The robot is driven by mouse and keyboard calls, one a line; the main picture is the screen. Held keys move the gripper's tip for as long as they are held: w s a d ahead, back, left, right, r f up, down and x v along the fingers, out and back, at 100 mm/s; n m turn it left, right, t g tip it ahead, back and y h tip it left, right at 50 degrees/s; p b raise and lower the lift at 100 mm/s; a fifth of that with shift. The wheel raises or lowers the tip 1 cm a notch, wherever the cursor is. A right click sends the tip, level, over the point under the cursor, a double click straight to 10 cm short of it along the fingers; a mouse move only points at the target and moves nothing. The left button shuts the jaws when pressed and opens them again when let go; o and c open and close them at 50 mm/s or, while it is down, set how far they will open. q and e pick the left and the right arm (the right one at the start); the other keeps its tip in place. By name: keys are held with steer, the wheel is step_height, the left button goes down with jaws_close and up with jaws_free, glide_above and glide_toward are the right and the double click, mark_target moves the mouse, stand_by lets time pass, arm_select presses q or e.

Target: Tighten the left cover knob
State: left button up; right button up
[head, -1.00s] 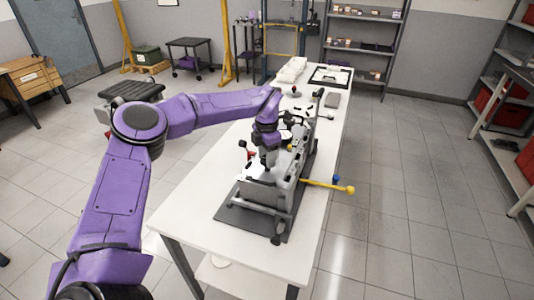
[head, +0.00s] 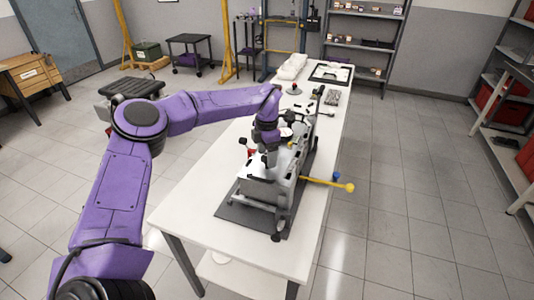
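A grey engine (head: 264,192) stands on a dark mat (head: 232,212) on the long white table, with a pale, light-coloured top face. My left gripper (head: 269,158) points down at this top face, near its middle. Its fingertips are small and partly merge with the engine behind them, so I cannot tell whether they are open or shut, or touching anything. I cannot pick out the left cover knob for certain; the gripper may hide it. A black ball knob (head: 243,141) stands up at the engine's left. My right gripper is not in view.
A yellow bar with a ball end (head: 349,188) and a blue knob (head: 336,176) stick out past the table's right edge. A grey block (head: 332,97) and a black-framed tray (head: 318,78) lie farther back. The table's near left part (head: 190,215) is clear.

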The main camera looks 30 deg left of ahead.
arm_select(q)
steer(key=shift+r, duration=0.1)
steer(key=shift+w+r+b, duration=0.1)
steer(key=shift+r+b, duration=0.2)
steer(key=shift+r, duration=0.1)
step_height(320, 180, up, 10)
steer(key=b, duration=0.2)
steer(key=shift+f, duration=0.2)
